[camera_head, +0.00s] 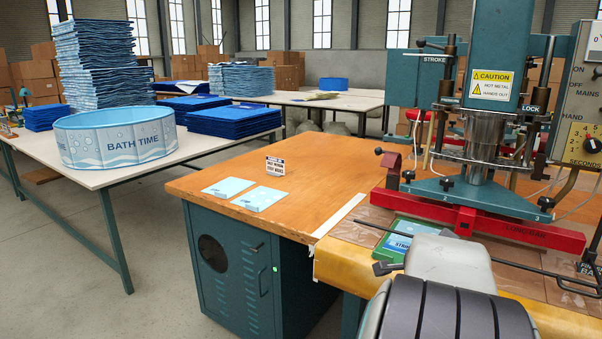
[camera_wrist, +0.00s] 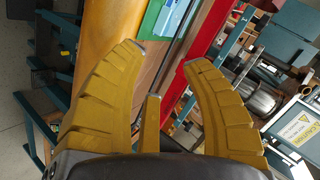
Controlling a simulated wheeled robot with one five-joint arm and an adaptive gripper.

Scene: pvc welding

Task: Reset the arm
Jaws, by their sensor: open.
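Nothing is between the fingertips. In the head view, my arm reaches in from the bottom right, in front of the welding machine, and the fingers cannot be made out there. The welding machine (camera_head: 492,95) stands on the right, with a red bar (camera_head: 510,228) along its foot. A green item with a blue label (camera_head: 400,240) lies on the bench by the red bar, just beyond my arm. It also shows past the fingertips in the wrist view (camera_wrist: 152,20).
The wooden bench (camera_head: 320,175) holds two pale blue packets (camera_head: 245,195) and a small sign (camera_head: 276,166). On the left, a white table (camera_head: 180,165) carries a round "BATH TIME" pool (camera_head: 116,138) and blue stacks (camera_head: 100,65). Open floor lies between them.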

